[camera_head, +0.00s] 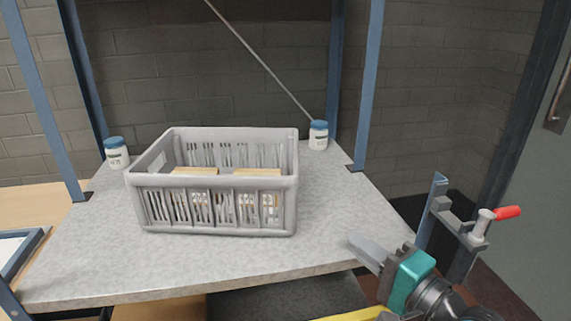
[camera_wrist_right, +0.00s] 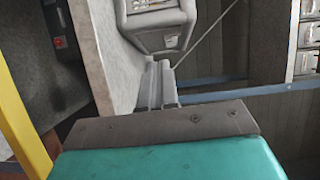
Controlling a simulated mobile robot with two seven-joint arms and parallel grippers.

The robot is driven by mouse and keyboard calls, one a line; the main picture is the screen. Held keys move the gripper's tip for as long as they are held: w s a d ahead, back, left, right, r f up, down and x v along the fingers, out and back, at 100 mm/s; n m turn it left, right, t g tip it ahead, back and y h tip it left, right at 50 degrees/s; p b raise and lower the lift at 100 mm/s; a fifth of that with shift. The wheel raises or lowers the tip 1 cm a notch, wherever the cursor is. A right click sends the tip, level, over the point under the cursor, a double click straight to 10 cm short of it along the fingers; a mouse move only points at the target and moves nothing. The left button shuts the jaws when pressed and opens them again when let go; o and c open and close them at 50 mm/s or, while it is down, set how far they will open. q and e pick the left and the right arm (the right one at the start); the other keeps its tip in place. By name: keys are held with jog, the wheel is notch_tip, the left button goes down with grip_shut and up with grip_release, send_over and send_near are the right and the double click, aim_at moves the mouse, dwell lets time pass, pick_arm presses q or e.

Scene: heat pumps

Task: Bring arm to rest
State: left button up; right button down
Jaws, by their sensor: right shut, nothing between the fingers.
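My right gripper (camera_head: 368,251) is at the lower right of the head view, in front of the right front edge of the grey shelf top. Its fingers are together with nothing between them, and no object touches them. In the right wrist view its fingers (camera_wrist_right: 160,85) point away from the camera, with the grey crate beyond them. The teal wrist body shows behind the fingers. My left gripper is not in either view.
A grey crate (camera_head: 215,182) with wooden-looking blocks inside stands on the grey shelf top (camera_head: 325,230). Blue-capped white jars stand left (camera_head: 117,155) and right (camera_head: 318,137) of it. Blue posts (camera_head: 368,85) rise at the sides. A red-handled clamp (camera_head: 480,225) stands close to my right arm.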

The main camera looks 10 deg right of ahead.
jog(key=s+f+n+g+h, duration=0.1)
jog(key=f+n, duration=0.1)
jog(key=f, duration=0.2)
jog(key=s+f+n+g+h+p, duration=0.1)
jog(key=f+n, duration=0.2)
jog(key=f, duration=0.2)
jog(key=s+f+n+g+h+p, duration=0.1)
jog(key=s+f+n, duration=0.1)
jog(key=f, duration=0.2)
jog(key=shift+s+f+h, duration=0.1)
jog(key=shift+f+h, duration=0.2)
jog(key=shift+h, duration=0.1)
jog(key=s+a+f+n+g+h, duration=0.1)
jog(key=s+a+f+n+g, duration=0.1)
jog(key=s+f+n, duration=0.5)
notch_tip(320, 180, down, 2)
jog(key=shift+s+f+n+g+h+p, duration=0.2)
jog(key=shift+n+g+h+p, duration=0.15)
jog(key=shift+n, duration=0.35)
jog(key=shift+w, duration=0.1)
